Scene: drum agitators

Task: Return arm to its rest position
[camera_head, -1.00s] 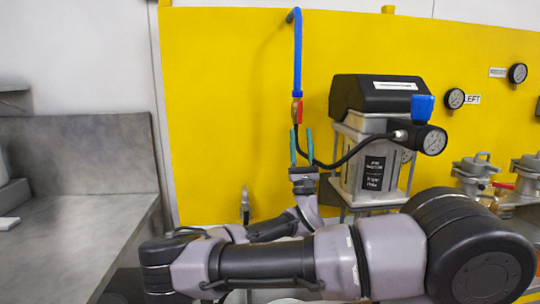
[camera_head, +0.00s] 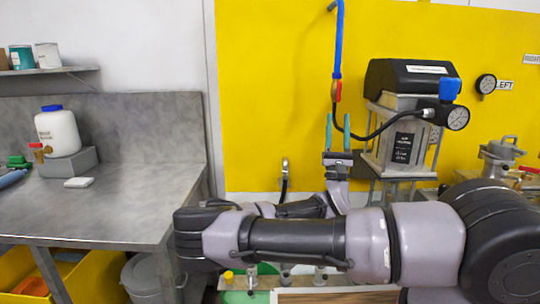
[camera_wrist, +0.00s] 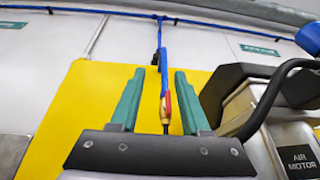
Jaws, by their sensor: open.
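My gripper (camera_head: 338,133) points up in the head view, in front of the yellow panel (camera_head: 268,90). Its two teal fingers are apart with nothing held between them. In the wrist view my gripper (camera_wrist: 160,100) shows the same open fingers. A blue hose (camera_wrist: 159,45) with a red and yellow fitting (camera_wrist: 166,103) shows behind the gap between them. My arm stretches across the lower part of the head view, with the elbow bent at the left.
The air motor unit (camera_head: 404,140) with its gauge (camera_head: 457,118) stands close right of my gripper. A grey workbench (camera_head: 110,205) with a white jug (camera_head: 58,132) is at left. A grey bin (camera_head: 140,278) stands under it. Metal valves (camera_head: 500,158) are at far right.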

